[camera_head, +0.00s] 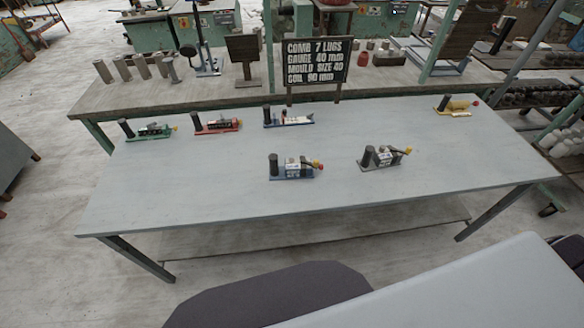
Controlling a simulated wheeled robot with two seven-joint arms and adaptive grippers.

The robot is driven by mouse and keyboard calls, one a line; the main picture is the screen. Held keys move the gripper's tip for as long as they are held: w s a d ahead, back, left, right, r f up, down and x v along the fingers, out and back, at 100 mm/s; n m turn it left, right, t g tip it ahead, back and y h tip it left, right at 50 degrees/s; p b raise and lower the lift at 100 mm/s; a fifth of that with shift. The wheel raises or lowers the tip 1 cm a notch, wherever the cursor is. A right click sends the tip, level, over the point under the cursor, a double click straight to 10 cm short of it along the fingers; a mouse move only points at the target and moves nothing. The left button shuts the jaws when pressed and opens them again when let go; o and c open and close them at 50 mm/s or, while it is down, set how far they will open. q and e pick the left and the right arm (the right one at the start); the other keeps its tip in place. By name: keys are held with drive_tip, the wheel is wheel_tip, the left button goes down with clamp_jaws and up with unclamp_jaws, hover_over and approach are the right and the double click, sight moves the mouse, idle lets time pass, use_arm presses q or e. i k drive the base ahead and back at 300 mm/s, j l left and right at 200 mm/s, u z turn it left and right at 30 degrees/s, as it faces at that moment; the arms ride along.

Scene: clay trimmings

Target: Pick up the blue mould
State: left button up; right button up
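Several small moulds, each with a dark upright cylinder at its left end, stand apart on a grey table (330,222). One mould (296,170) near the table's middle has a blue base, a pale block and a yellow and red tip. Another mould (290,121) behind it is whitish on a blue base. A grey mould (382,158) stands right of the nearer blue one. A green mould (152,131) and a red mould (215,125) are at the back left, and a yellow mould (456,108) is at the back right. Neither of my grippers is in view.
A black sign (316,61) with white lettering stands behind the table. A longer bench (200,92) behind holds grey cylinders (140,66) and a stand (207,63). The table's front strip is clear. Racks (530,95) stand at the right.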

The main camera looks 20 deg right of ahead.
sight(293, 170)
drive_tip(key=k+l+u, duration=0.1)
drive_tip(key=l+u, duration=0.15)
drive_tip(key=l, duration=1.65)
